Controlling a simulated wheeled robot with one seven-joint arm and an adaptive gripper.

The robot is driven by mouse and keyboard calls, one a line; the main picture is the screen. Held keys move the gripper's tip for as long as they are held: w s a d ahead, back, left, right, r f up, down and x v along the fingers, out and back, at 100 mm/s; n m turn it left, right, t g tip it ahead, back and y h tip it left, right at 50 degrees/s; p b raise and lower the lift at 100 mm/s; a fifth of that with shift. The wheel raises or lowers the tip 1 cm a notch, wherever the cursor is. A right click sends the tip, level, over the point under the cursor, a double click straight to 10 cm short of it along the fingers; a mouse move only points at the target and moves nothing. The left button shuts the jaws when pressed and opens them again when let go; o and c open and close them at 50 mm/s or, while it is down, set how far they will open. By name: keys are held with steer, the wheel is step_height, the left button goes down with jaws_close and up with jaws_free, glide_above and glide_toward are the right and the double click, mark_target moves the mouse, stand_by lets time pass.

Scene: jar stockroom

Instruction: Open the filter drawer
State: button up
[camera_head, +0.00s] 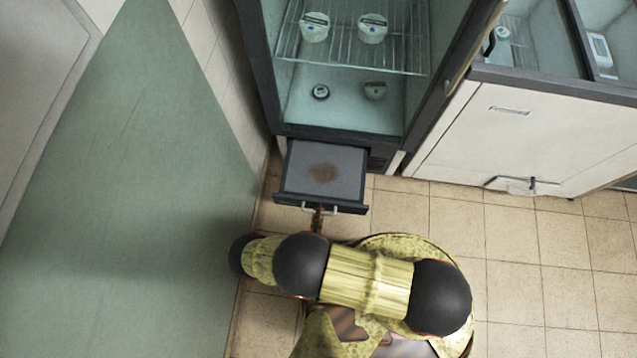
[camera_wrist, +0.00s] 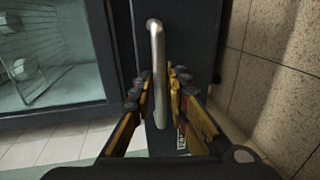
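The filter drawer (camera_head: 345,168) is pulled out below the glass-fronted cabinet. It is a shallow dark tray with a grey bottom and a brown stain inside. Its metal handle (camera_head: 334,209) is on the dark front, which also shows in the wrist view (camera_wrist: 190,40). My gripper (camera_head: 318,216) is at the left part of the handle. In the wrist view, the fingers of my gripper (camera_wrist: 160,88) stand close on both sides of the handle bar (camera_wrist: 157,50) and look shut on it. My arm hides the floor in front of the drawer.
The cabinet (camera_head: 340,105) holds white-lidded jars on a wire shelf (camera_head: 350,48) and small items below. A white cabinet (camera_head: 530,135) stands to the right. A green panel (camera_head: 120,190) is close on the left. Tiled floor (camera_head: 560,270) is free at right.

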steer(key=shift+r, duration=0.1)
steer(key=shift+r, duration=0.65)
steer(key=o, duration=1.7)
step_height(320, 180, up, 6)
steer(key=shift+w+r, duration=0.1)
steer(key=shift+c, duration=0.2)
steer(key=shift+s+r, duration=0.2)
steer(key=shift+r, duration=1.05)
steer(key=c, duration=1.7)
steer(key=shift+o, duration=0.5)
steer(key=shift+f, duration=0.1)
